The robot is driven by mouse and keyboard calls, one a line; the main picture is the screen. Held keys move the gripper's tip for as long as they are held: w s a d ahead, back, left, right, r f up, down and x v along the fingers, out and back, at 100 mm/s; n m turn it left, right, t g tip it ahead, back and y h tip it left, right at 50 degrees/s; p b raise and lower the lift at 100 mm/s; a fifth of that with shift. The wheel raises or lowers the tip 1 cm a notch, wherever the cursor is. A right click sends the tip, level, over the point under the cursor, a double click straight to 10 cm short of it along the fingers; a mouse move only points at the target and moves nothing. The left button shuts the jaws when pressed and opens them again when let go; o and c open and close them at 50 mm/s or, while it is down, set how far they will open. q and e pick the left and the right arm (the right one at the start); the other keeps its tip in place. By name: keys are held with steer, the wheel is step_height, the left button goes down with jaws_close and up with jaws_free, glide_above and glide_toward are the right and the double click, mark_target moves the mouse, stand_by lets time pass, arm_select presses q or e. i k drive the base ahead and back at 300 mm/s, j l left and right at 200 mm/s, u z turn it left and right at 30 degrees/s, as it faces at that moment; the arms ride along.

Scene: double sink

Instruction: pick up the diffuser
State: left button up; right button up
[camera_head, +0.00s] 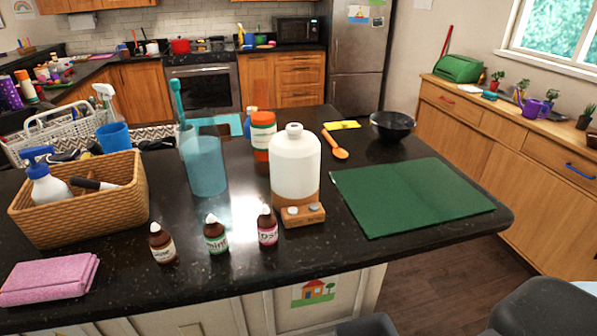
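The diffuser (295,168) stands upright on the dark countertop, near the middle of the view. It has a rounded white body with a short neck, and a wooden base. A small wooden block with two pale knobs (303,214) sits at its front; I cannot tell if it is joined to the base. Neither of my grippers can be made out in this view.
Three small brown bottles (216,234) stand in front and left of the diffuser. A blue pitcher (205,165), an orange jar (262,136) and an orange spoon (336,146) are close by. A green mat (410,195) lies flat and empty at right. A wicker basket (85,205) is left.

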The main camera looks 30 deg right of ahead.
mark_target(298, 188)
steer(key=i+z, duration=0.15)
steer(key=z, duration=0.3)
steer(key=i+z, duration=0.1)
steer(key=z, duration=0.35)
steer(key=k+l+u, duration=0.2)
steer(key=k+u, duration=0.2)
steer(key=k, duration=0.2)
